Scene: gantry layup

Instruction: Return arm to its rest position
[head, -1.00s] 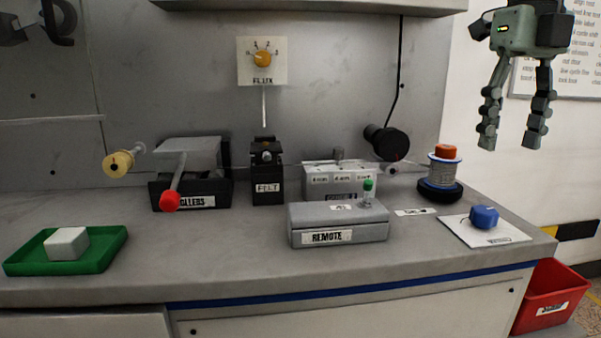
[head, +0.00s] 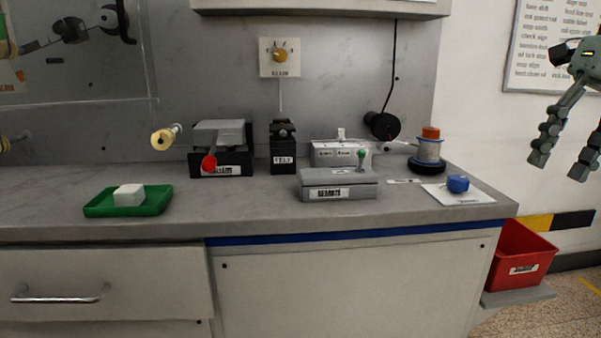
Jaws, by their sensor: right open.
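My right gripper (head: 562,150) is at the upper right of the head view. Its two dark, jointed fingers point down and are spread apart, with nothing between them. It hangs to the right of the bench, in front of the white wall, clear of everything on the worktop. Part of its body is cut off by the right picture edge. My left gripper is not in view.
The grey worktop (head: 60,206) carries a green tray (head: 98,207) with a white block (head: 129,195), the rollers unit (head: 221,160), a felt unit (head: 284,155), a remote box (head: 338,188), a spool (head: 428,150) and a blue knob (head: 458,184). A red bin (head: 522,255) stands at right.

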